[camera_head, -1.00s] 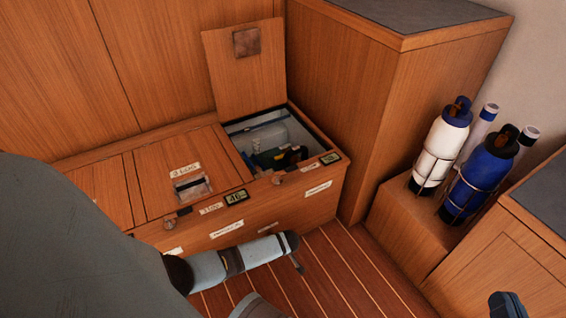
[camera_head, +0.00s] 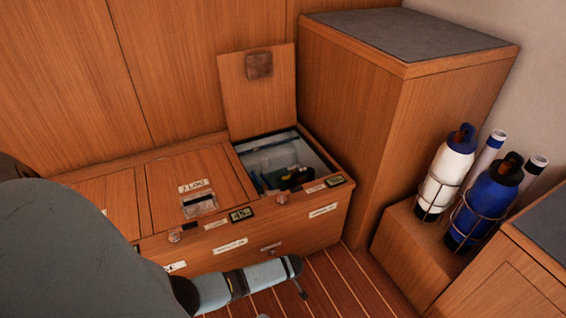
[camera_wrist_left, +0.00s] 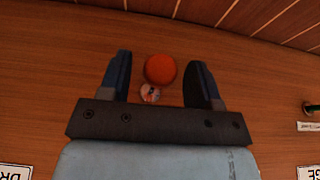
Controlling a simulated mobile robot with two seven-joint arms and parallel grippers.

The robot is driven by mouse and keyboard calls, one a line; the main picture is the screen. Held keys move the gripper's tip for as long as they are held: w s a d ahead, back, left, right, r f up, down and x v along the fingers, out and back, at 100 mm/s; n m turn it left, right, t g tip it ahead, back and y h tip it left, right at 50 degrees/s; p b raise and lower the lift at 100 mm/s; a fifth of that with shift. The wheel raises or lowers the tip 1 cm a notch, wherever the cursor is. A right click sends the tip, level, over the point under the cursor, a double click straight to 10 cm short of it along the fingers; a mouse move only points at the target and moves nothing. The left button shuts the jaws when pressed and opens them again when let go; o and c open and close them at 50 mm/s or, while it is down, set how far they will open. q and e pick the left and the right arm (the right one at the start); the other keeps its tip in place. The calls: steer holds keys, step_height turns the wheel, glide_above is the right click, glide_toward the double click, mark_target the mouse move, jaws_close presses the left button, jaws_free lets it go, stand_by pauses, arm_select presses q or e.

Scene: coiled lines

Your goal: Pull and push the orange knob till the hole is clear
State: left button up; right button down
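The round orange knob (camera_wrist_left: 160,69) is on a wooden panel in the left wrist view. A small round whitish thing with reddish marks (camera_wrist_left: 150,93) lies right beside it; I cannot tell whether this is the hole or something in it. My left gripper (camera_wrist_left: 159,72) is open, one dark finger on each side of the knob, with gaps visible on both sides. In the head view my left arm crosses low in front of the bench locker (camera_head: 325,222). I cannot make out the orange knob there. My right gripper is out of view.
The locker's right lid (camera_head: 238,95) stands open over a bin with several items. A tall cabinet (camera_head: 345,110) stands right of it. White (camera_head: 446,170) and blue (camera_head: 484,200) bottles stand in wire holders. Striped floor (camera_head: 345,285) lies clear in front.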

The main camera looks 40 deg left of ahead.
arm_select(q)
steer(key=shift+d+r, duration=0.1)
steer(key=shift+r, duration=0.2)
steer(key=p+v, duration=0.8)
steer(key=v, duration=0.5)
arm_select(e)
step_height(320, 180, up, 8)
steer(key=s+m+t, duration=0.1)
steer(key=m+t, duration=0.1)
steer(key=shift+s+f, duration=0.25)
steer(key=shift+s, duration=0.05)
arm_select(q)
steer(key=shift+s+d, duration=0.1)
steer(key=shift+d, duration=0.05)
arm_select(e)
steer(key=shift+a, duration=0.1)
